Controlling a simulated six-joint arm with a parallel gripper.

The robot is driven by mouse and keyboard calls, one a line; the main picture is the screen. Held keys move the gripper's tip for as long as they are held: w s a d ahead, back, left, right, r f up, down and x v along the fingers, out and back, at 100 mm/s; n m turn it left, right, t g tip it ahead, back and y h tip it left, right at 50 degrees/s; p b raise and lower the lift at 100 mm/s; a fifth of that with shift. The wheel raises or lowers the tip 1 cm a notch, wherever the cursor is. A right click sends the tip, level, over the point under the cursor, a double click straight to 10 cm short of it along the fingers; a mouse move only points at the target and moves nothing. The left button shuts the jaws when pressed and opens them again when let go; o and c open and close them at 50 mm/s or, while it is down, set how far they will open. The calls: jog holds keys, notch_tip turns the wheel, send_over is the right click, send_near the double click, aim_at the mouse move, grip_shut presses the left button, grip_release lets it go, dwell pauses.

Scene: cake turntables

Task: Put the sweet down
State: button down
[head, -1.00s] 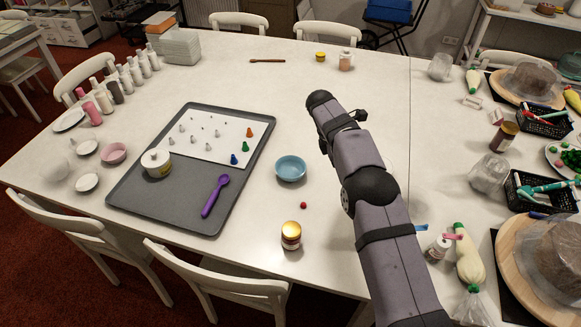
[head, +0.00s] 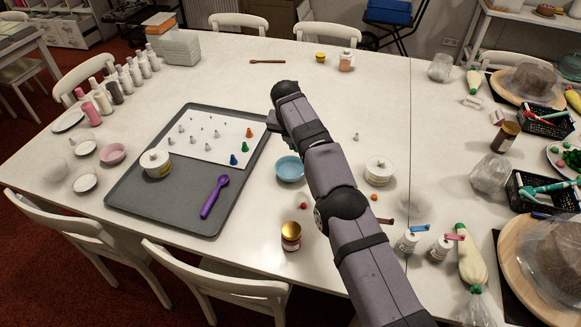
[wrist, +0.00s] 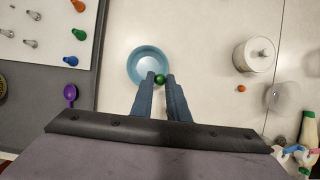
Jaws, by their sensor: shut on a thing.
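A small round green sweet (wrist: 160,79) sits between the fingertips of my gripper (wrist: 160,80), which is shut on it. In the wrist view the sweet and fingertips overlap the lower right rim of a blue bowl (wrist: 147,63). How high they are above the bowl cannot be told. The visible inside of the bowl looks empty. In the head view the bowl (head: 288,168) stands on the table just left of my arm. My gripper's fingers and the green sweet are hidden behind my arm there.
A white lidded jar (head: 379,171) and an orange sweet (head: 374,197) are right of my arm. A red sweet (head: 303,206) and a gold-lidded jar (head: 291,236) are in front of the bowl. A grey tray (head: 130,200) with a purple spoon (head: 214,197) lies left.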

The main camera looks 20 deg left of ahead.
notch_tip(320, 180, down, 6)
jog(key=shift+r+b, duration=0.2)
jog(key=shift+b, duration=0.55)
jog(key=shift+f+p, duration=0.5)
jog(key=shift+f, duration=1.7)
jog(key=shift+f, duration=0.15)
jog(key=shift+f+b, duration=0.35)
jog(key=shift+b, duration=0.05)
jog(key=shift+f, duration=0.15)
jog(key=c, duration=1.7)
grip_release()
